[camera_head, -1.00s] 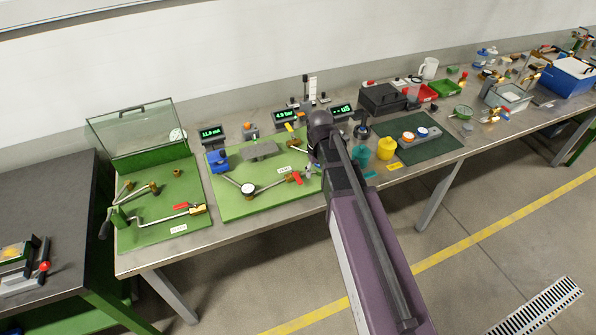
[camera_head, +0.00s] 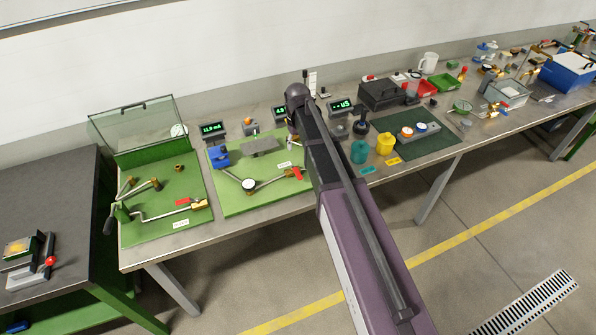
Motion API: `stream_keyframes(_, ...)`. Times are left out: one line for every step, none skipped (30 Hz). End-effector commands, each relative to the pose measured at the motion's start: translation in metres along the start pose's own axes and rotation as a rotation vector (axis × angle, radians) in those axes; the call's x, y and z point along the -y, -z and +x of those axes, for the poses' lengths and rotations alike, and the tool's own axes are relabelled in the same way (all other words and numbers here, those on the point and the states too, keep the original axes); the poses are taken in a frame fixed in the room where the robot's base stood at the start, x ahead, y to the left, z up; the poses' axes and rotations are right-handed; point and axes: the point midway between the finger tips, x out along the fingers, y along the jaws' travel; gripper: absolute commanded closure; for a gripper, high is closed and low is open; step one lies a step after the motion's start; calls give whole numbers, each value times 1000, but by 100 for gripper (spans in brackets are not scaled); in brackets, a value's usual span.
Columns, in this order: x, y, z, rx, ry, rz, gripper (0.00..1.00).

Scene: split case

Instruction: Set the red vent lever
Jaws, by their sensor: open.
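A red lever (camera_head: 298,173) sits on a brass valve at the right of the middle green board (camera_head: 232,203), close beside my arm. The labels are too small to read, so I cannot tell which lever is the vent. My arm reaches over the right part of the middle board. Its dark rounded joint (camera_head: 298,93) is near the displays.
A round gauge (camera_head: 249,185) and a blue vise-like block (camera_head: 219,156) stand on the middle board. A lit display (camera_head: 213,129) is behind it. Right of my arm are a teal cup (camera_head: 360,151), a yellow cup (camera_head: 385,144) and a dark green mat (camera_head: 438,139).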

Motion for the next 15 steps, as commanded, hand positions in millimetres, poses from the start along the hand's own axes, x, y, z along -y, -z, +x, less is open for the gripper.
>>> stream_keyframes(0, 0, 4, 0, 0, 0, 37)
stream_keyframes(0, 0, 5, 0, 0, 0, 37)
stream_keyframes(0, 0, 8, 0, 0, 0, 37)
stream_keyframes(0, 0, 9, 0, 0, 0, 37)
stream_keyframes(0, 0, 11, 0, 0, 0, 37)
stream_keyframes(0, 0, 14, 0, 0, 0, 37)
stream_keyframes(0, 0, 16, 0, 0, 0, 37)
stream_keyframes(0, 0, 18, 0, 0, 0, 37)
stream_keyframes(0, 0, 21, 0, 0, 0, 37)
stream_keyframes(0, 0, 24, 0, 0, 0, 37)
stream_keyframes(0, 0, 26, 0, 0, 0, 37)
stream_keyframes(0, 0, 29, 0, 0, 0, 37)
stream_keyframes(0, 0, 31, 0, 0, 0, 37)
stream_keyframes(0, 0, 34, 0, 0, 0, 37)
stream_keyframes(0, 0, 36, 0, 0, 0, 37)
